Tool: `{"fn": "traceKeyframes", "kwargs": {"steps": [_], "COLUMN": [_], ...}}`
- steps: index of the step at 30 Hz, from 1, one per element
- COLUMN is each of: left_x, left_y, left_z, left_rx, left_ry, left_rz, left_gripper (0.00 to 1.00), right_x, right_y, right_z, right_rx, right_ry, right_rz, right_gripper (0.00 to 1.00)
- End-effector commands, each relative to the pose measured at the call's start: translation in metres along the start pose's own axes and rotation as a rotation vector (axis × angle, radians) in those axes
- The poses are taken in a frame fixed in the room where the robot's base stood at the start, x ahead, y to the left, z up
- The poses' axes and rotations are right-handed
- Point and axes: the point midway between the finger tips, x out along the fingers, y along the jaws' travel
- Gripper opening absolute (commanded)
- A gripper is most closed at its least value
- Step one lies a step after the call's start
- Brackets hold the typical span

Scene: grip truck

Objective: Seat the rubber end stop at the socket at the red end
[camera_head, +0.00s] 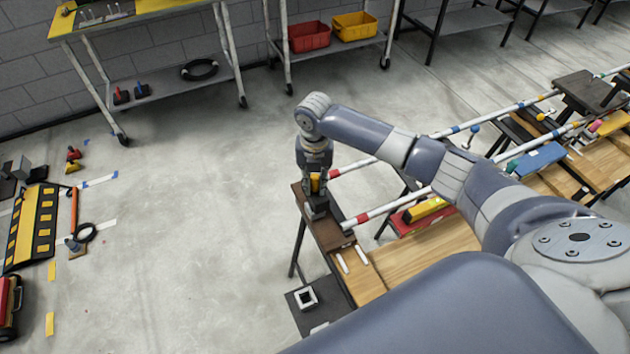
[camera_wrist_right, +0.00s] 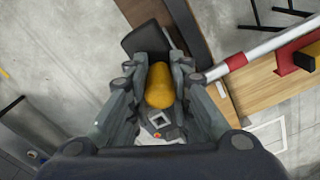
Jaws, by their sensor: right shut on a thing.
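My right gripper (camera_head: 315,184) is shut on a yellow-orange grip (camera_wrist_right: 160,86), and a dark block, seemingly the rubber end stop (camera_head: 316,208), shows just below its fingers. The dark block also shows past the yellow grip in the right wrist view (camera_wrist_right: 146,38). The gripper points down over the dark brown end board (camera_head: 330,233). Two white rails have red bands at this end, the far one (camera_head: 335,174) beside the gripper and the near one (camera_head: 362,218) to its right. I cannot make out the socket or whether the block touches the board. My left gripper is out of view.

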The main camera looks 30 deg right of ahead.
Motion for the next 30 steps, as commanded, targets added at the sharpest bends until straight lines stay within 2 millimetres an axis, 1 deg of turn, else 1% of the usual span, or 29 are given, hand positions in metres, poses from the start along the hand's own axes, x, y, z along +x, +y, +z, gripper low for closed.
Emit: {"fn": "traceKeyframes", "kwargs": {"steps": [1, 8, 18, 29, 30], "left_x": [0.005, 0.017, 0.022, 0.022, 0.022], "left_y": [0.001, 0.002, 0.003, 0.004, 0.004], "left_z": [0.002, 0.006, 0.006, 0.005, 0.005], "left_rx": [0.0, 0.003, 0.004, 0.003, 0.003], "left_ry": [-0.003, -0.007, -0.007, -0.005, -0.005], "left_rz": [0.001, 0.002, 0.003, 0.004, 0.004], "left_gripper": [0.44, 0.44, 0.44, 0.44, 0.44], "right_x": [0.005, 0.016, 0.029, 0.031, 0.031], "right_y": [0.0, 0.0, 0.0, 0.0, 0.0], "right_z": [0.0, 0.0, 0.0, 0.0, 0.0], "right_rx": [0.0, 0.0, 0.0, 0.0, 0.0], "right_ry": [-0.001, -0.001, 0.0, 0.0, 0.0], "right_rz": [0.0, 0.0, 0.0, 0.001, 0.001], "right_gripper": [0.0, 0.0, 0.0, 0.0, 0.22]}}
